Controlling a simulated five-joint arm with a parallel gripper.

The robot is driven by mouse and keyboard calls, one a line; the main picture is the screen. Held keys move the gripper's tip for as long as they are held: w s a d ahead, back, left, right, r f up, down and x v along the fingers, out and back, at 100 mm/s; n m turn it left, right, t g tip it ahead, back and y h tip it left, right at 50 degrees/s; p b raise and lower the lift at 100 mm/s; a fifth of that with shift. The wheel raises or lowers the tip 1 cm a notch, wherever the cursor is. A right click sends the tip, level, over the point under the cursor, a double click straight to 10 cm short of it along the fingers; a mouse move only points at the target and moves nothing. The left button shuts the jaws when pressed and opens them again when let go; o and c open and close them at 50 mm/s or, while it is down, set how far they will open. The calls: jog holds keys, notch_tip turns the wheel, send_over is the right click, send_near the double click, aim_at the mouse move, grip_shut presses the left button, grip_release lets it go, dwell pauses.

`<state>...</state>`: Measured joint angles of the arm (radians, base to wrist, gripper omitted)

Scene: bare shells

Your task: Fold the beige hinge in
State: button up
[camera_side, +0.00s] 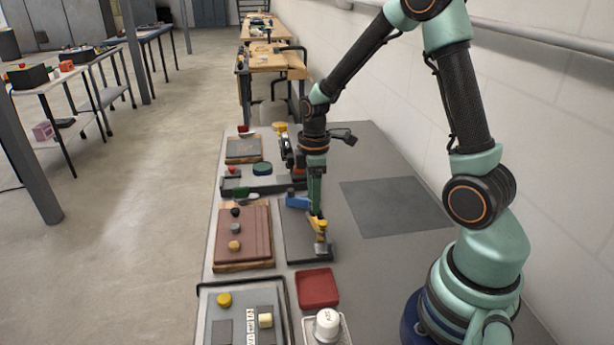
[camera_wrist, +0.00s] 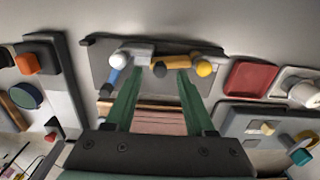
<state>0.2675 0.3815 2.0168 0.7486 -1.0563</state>
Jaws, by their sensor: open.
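A dark grey plate (camera_side: 300,245) lies on the bench below my gripper (camera_side: 318,212). In the wrist view the plate (camera_wrist: 100,70) carries a tan-orange bar (camera_wrist: 184,61), which looks like the beige hinge. A dark round knob (camera_wrist: 160,70) is at its near side and a yellow knob (camera_wrist: 204,68) at its right end. A blue handle (camera_wrist: 112,77) with a white knob (camera_wrist: 118,58) lies left of it. My gripper (camera_wrist: 160,74) is open, its two green fingertips apart just short of the bar, around the dark knob in the picture. Contact cannot be told.
A red tray (camera_side: 318,288) and a white jar (camera_side: 327,325) stand at the front. A brown board with several knobs (camera_side: 260,255) lies left of the plate. A flat grey mat (camera_side: 395,207) to the right is bare. More fixtures stand behind the plate.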

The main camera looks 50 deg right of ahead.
notch_tip(320, 180, up, 10)
dwell(0.3)
jog(key=s+a+r+m+t, duration=0.5)
jog(key=s+a+r+m, duration=0.2)
jog(key=s+a+m, duration=0.1)
jog(key=shift+a+r+m+t, duration=0.3)
jog(key=shift+a+m, duration=0.2)
jog(key=shift+a, duration=0.5)
dwell(1.1)
